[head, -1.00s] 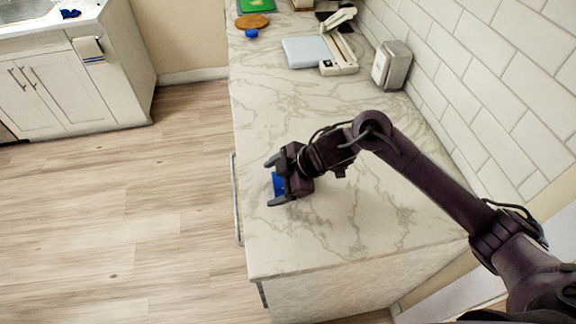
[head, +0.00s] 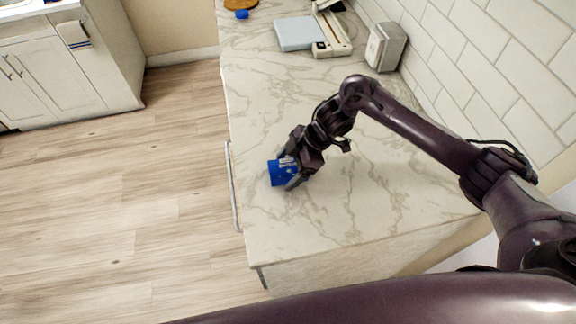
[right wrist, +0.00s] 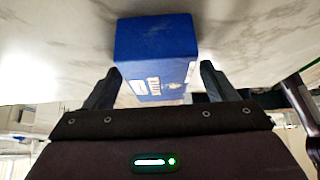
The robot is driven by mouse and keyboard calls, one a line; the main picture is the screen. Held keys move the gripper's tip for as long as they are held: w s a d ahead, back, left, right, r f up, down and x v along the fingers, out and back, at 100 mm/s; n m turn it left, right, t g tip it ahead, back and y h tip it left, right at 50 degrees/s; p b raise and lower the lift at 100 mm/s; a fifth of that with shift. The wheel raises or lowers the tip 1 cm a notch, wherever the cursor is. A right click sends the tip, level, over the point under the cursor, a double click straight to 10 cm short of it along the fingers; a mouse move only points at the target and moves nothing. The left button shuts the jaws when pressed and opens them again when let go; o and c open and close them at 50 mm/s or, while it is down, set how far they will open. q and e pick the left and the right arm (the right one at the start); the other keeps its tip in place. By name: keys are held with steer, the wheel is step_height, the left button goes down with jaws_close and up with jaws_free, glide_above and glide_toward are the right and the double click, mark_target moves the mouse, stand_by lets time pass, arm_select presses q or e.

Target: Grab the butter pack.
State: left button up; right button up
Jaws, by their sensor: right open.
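The butter pack (head: 278,174) is a small blue box with white lettering on the marble counter, near its left edge. It also shows in the right wrist view (right wrist: 155,50), ahead of the fingertips. My right gripper (head: 290,170) is low over the counter at the pack. Its fingers are open, one on each side of the pack's near end, with gaps visible in the right wrist view (right wrist: 158,88). The gripper partly hides the pack in the head view. My left gripper is not in view.
The marble counter (head: 340,210) is clear around the pack. A pale blue and white appliance (head: 300,34) and a grey metal box (head: 385,47) stand farther back by the tiled wall (head: 500,60). A small blue object (head: 242,14) lies at the back. A handle (head: 233,185) runs along the counter's left side.

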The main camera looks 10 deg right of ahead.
steer(key=shift+f, duration=0.15)
steer(key=shift+w, duration=0.1)
steer(key=c, duration=1.2)
steer(key=shift+c, duration=0.2)
